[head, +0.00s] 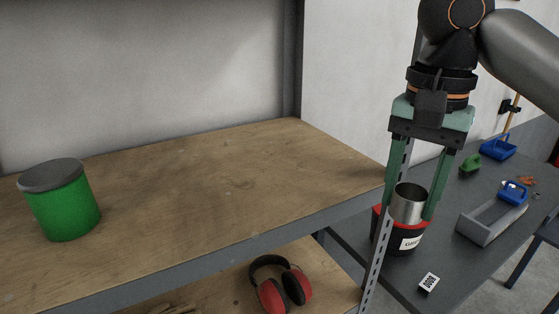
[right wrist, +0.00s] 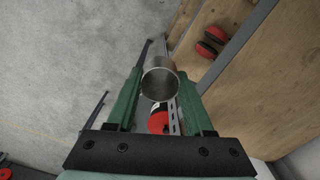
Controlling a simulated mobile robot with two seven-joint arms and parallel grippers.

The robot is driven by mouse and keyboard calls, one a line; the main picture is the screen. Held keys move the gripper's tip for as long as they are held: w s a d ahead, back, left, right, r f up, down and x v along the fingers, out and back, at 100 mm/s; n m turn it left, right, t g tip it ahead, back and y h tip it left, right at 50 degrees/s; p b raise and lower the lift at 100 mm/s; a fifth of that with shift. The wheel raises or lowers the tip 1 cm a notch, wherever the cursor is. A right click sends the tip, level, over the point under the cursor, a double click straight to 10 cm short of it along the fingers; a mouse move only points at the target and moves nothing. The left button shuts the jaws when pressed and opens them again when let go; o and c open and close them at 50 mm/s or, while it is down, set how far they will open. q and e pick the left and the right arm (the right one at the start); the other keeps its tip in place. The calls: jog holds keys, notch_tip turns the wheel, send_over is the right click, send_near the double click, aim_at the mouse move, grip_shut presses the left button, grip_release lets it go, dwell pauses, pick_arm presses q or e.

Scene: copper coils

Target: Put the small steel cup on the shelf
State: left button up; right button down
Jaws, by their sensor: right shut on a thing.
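The small steel cup (head: 408,203) is a plain metal cylinder, held upright between the two green fingers of my right gripper (head: 410,208). In the right wrist view the cup (right wrist: 160,80) sits between the fingertips of the gripper (right wrist: 164,92), its open mouth facing the camera. The shelf (head: 200,190) is a wooden board in a grey metal frame, to the left of the gripper. The cup is just right of the shelf's front right post, in front of or above a black and red pot (head: 412,238). My left gripper is not in view.
A green can with a grey lid (head: 64,208) stands at the shelf's left; the rest of the board is clear. Red ear defenders (head: 280,287) lie on the lower board. A dark table (head: 455,265) at the right holds a grey tray (head: 490,222) and blue items.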

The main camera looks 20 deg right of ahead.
send_over(322, 177)
jog(key=shift+s, duration=0.15)
jog(key=shift+f, duration=1.8)
jog(key=shift+f, duration=0.15)
jog(key=shift+c, duration=1.4)
grip_release()
notch_tip(322, 177, up, 8)
jog(key=shift+f, duration=0.1)
